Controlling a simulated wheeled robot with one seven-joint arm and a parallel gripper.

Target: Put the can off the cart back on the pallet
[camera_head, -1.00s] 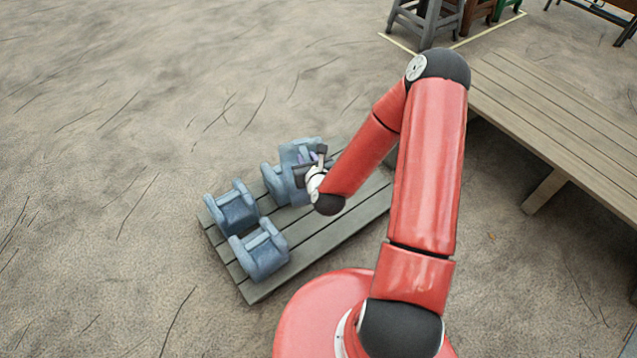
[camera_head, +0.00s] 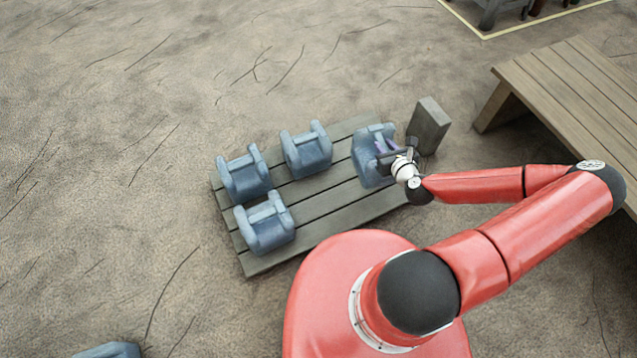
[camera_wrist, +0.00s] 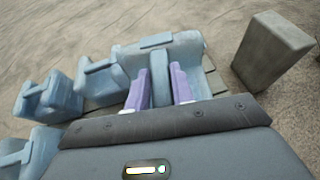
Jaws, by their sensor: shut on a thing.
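A blue can (camera_head: 366,168) with a bar handle is in my gripper (camera_head: 388,157) at the right end of the slatted grey pallet (camera_head: 335,203). In the wrist view my gripper (camera_wrist: 160,88) has its purple fingers on both sides of the can's (camera_wrist: 210,82) handle, and the can looks upright. I cannot tell whether its base touches the slats. Three similar cans stand on the pallet to the left: a back one (camera_head: 308,152), a left one (camera_head: 243,178) and a front one (camera_head: 266,228). No cart is clearly in view.
A grey block (camera_head: 429,125) stands upright just beyond the pallet's right end, close to the held can. A wooden platform (camera_head: 570,90) is at the right. Part of another blue thing (camera_head: 110,350) shows at the bottom left. Sandy ground is clear behind and left of the pallet.

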